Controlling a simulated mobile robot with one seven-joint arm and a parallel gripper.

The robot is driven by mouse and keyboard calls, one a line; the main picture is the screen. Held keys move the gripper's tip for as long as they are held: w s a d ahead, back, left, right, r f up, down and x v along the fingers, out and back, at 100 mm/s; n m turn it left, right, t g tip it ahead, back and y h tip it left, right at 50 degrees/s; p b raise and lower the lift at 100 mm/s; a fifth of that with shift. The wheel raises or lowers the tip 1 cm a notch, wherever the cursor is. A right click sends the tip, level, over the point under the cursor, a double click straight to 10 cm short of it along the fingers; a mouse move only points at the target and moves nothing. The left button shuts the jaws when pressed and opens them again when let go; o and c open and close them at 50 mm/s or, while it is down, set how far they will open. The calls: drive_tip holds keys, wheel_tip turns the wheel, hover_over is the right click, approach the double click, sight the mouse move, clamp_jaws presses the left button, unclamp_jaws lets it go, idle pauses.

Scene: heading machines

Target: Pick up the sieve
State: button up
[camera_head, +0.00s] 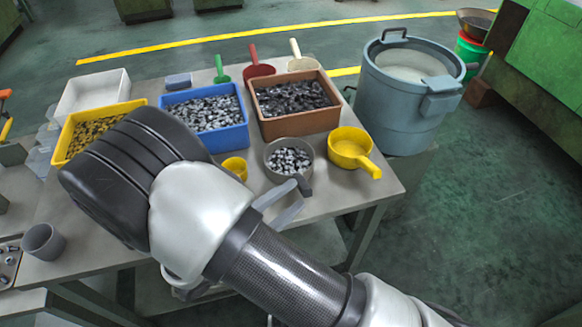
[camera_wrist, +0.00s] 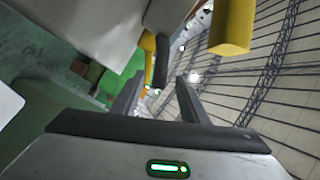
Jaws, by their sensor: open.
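No mesh is clear enough to name the sieve for certain. A round grey pan (camera_head: 272,165) with a short dark handle holds small metal pieces near the table's front edge; it may be the sieve. A shallow dark metal bowl (camera_head: 476,20) on stacked buckets at the upper right is another candidate. In the head view my arm crosses the table's front, just left of the grey pan, and hides part of the tabletop.
The table (camera_head: 325,205) holds a yellow bin (camera_head: 67,140), a blue bin (camera_head: 240,137), a brown bin (camera_head: 300,125), a yellow handled pan (camera_head: 350,150) and a grey cup (camera_head: 43,241). A large blue-grey bucket (camera_head: 395,115) stands beside it. Green floor is free at right.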

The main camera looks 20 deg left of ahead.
drive_tip(key=b+x, duration=0.1)
drive_tip(key=x, duration=0.8)
drive_tip(key=shift+c, duration=0.4)
clamp_jaws()
